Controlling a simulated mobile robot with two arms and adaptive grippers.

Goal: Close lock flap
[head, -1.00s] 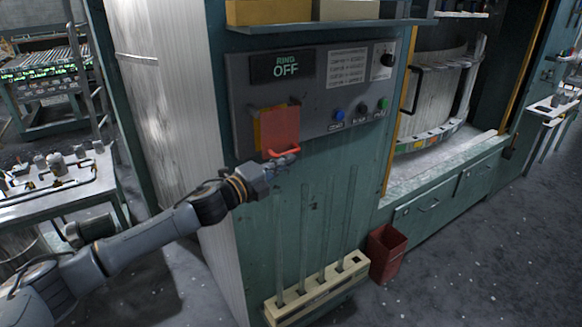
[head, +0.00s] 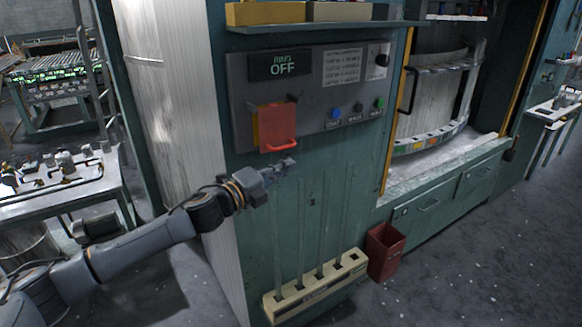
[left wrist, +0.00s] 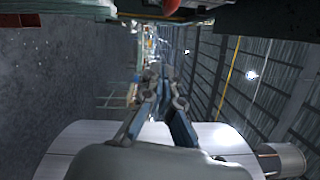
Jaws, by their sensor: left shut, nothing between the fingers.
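The lock flap (head: 277,127) is a red-orange plate with a red handle along its lower edge. It hangs down over a yellow backing on the grey control panel (head: 240,110), below a display reading "RING OFF". My right gripper is not in view.
Blue, dark and green buttons (head: 335,113) sit right of the flap. Upright glass tubes stand in a cream rack (head: 290,300) below. A red bin (head: 385,250) stands beside the rack. A shelf (head: 330,26) juts out above the panel. The floor at right is clear.

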